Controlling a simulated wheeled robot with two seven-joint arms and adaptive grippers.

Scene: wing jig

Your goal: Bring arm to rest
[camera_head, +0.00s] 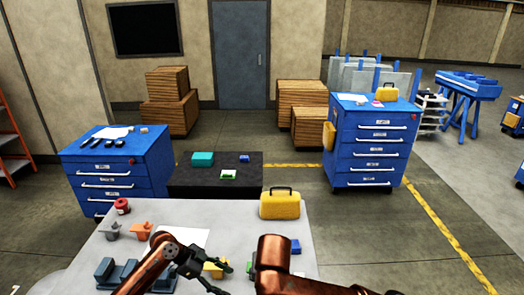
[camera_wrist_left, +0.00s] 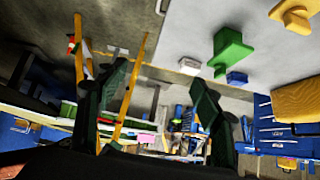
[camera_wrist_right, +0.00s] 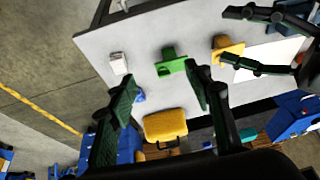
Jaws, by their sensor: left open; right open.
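My left gripper (camera_head: 222,279) is over the front part of the grey table (camera_head: 263,234). Its two dark fingers stand apart in the left wrist view (camera_wrist_left: 160,98) with nothing between them. It also shows at the upper right of the right wrist view (camera_wrist_right: 238,40), near a yellow part (camera_wrist_right: 228,50). My right gripper (camera_wrist_right: 163,95) is open and empty in the right wrist view; a yellow case (camera_wrist_right: 166,125) shows beyond its fingers. In the head view my right arm's forward link covers most of that gripper.
The table holds a green part (camera_wrist_right: 171,62), a white block (camera_wrist_right: 118,63), a red round item (camera_head: 122,206), grey and orange parts (camera_head: 141,231) and a blue fixture (camera_head: 130,274). Blue cabinets (camera_head: 117,165) (camera_head: 368,142) and a black table (camera_head: 215,183) stand behind.

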